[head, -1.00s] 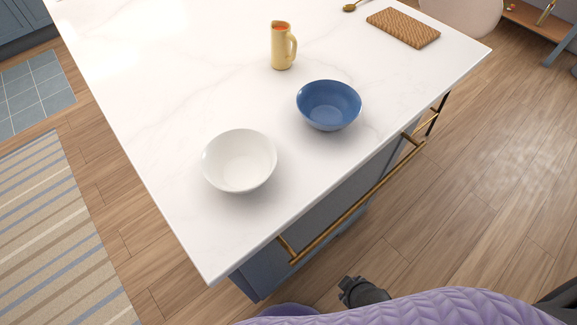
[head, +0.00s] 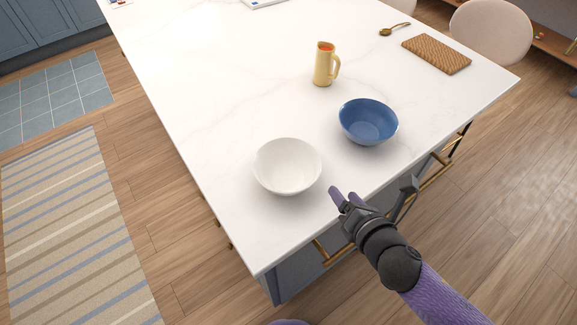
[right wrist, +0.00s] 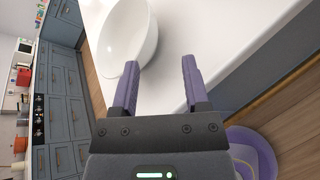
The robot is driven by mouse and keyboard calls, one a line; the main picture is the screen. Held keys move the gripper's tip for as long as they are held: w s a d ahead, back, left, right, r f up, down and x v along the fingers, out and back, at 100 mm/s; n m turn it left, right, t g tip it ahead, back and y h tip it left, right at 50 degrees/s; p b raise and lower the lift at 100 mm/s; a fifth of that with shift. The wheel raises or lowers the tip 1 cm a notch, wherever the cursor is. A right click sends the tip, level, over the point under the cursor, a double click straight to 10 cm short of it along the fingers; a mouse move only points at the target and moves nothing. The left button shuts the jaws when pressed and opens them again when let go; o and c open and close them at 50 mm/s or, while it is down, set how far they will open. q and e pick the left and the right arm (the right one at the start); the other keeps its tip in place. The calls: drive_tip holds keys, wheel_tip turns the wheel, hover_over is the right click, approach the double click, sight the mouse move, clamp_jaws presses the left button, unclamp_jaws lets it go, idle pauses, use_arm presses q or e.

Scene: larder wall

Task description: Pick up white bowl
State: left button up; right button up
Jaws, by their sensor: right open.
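The white bowl (head: 287,168) stands upright and empty near the front left corner of the white counter. My right gripper (head: 374,190) is open and empty at the counter's front edge, to the right of the bowl and a little nearer to me. In the right wrist view the two purple fingers (right wrist: 160,68) are spread apart. There the white bowl (right wrist: 128,36) shows just beyond the left finger, with part of it cut off by the top of the picture. I cannot tell whether finger and bowl touch. My left gripper is not in view.
A blue bowl (head: 368,121) stands behind and to the right of the white one. Brass rails (head: 325,251) run along the island's front. The counter's left part is clear.

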sight(320, 167)
drive_tip(key=shift+n, duration=0.7)
drive_tip(key=b+x, duration=0.1)
drive_tip(key=x, duration=0.2)
drive_tip(key=b+x, duration=0.1)
drive_tip(key=x, duration=0.2)
drive_tip(key=a+r+x, duration=0.1)
drive_tip(key=x, duration=0.3)
drive_tip(key=shift+b, duration=0.4)
drive_tip(key=shift+s, duration=0.1)
drive_tip(key=shift+c, duration=0.3)
drive_tip(key=c, duration=0.7)
clamp_jaws()
